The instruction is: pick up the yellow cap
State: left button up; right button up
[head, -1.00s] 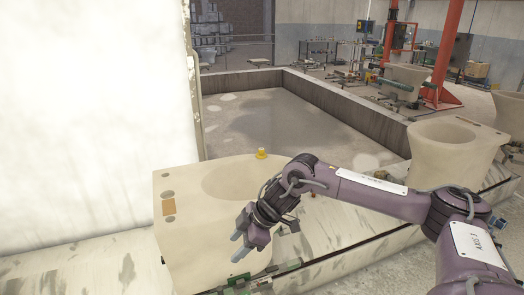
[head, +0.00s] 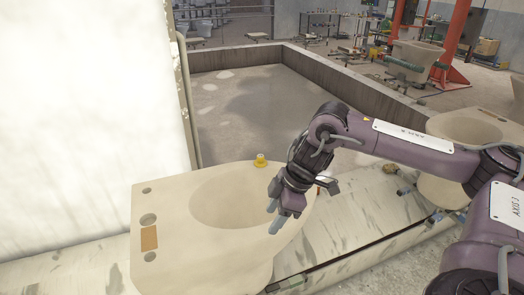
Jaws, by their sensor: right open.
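The yellow cap (head: 260,161) is small and sits upright on the far rim of the beige ceramic bowl (head: 165,205). My right gripper (head: 276,219) is over the right part of the bowl, nearer to me than the cap and a little to its right. Its grey fingers point down and to the left. It is open, with nothing seen between the fingers, and it is apart from the cap. The cap is in plain view. My left gripper is not in view.
A tan patch (head: 149,239) and round holes mark the bowl's left side. A white wall panel (head: 85,110) stands close on the left. A second beige bowl (head: 455,130) is at the right, partly behind my right arm. A low-walled pit (head: 245,105) lies beyond.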

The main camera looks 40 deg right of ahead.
aim_at(260, 162)
jog(key=i+l, duration=1)
